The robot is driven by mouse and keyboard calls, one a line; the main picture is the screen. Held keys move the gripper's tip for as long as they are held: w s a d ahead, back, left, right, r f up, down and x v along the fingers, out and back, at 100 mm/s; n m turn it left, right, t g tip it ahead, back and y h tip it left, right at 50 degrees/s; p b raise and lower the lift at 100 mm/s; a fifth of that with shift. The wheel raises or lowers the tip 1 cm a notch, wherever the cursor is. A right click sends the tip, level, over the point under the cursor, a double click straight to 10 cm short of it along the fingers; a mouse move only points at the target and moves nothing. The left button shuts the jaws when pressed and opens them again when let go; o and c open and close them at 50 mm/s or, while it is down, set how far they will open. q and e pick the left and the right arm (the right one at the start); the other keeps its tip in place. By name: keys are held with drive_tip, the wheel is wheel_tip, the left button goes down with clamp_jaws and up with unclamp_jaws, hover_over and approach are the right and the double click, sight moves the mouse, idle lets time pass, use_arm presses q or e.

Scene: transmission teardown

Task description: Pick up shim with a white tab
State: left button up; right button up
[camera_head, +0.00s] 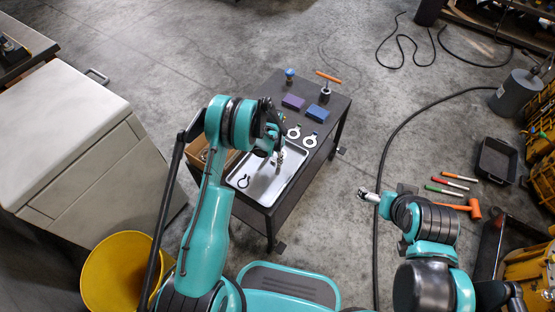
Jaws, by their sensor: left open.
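Two pale ring-shaped pieces, a ring (294,132) and a second ring (310,140), lie on the dark cart beside the tray's upper right edge. A dark ring-shaped piece (243,181) lies in the left part of the metal tray (265,190). The rings are too small to tell which one is the shim with a white tab. My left gripper (280,160) is open and points down over the tray's upper part, below the pale rings; its tips are small and partly hidden by my arm. My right gripper (365,194) is over the floor, right of the cart.
The dark cart (335,108) also carries a purple block (293,102), a blue block (317,113), a blue-topped item (290,75) and an orange-handled tool (328,77). A yellow bucket (115,270) and white cabinet (70,125) stand left. Open floor lies beyond the cart.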

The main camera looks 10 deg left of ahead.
use_arm(q)
drive_tip(key=shift+r, duration=0.1)
clamp_jaws()
